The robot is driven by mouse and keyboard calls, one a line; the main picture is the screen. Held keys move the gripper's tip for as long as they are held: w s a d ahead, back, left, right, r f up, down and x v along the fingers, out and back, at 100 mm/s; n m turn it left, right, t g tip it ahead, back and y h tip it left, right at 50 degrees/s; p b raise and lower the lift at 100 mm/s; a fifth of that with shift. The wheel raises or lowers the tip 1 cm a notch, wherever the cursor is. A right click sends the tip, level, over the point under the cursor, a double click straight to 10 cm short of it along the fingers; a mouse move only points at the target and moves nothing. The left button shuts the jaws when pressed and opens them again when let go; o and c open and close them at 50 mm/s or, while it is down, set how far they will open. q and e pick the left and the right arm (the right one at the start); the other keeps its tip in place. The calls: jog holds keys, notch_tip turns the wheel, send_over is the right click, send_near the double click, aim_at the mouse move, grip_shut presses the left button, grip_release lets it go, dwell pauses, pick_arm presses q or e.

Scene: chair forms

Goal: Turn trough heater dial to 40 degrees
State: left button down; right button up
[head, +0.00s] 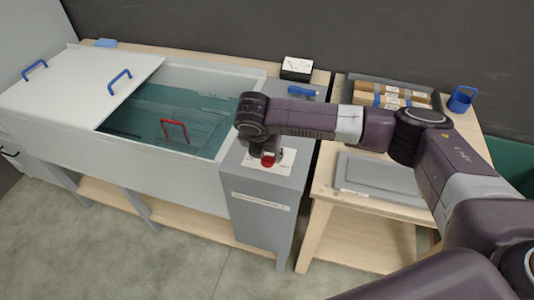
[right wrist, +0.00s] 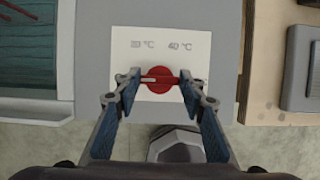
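The red heater dial (right wrist: 160,86) sits on a white label plate (right wrist: 190,60) on top of a grey box (head: 262,195) at the trough's right end. The plate is marked 40 °C at its upper right; the upper left mark is blurred. The dial's raised bar lies about level in the right wrist view. My right gripper (right wrist: 160,80) reaches down over it, one fingertip at each end of the bar, seemingly touching. In the head view the red dial (head: 268,160) is partly hidden under my right wrist. My left gripper is out of view.

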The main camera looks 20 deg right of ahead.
jog(key=c, duration=0.4)
jog(key=shift+o, duration=0.2)
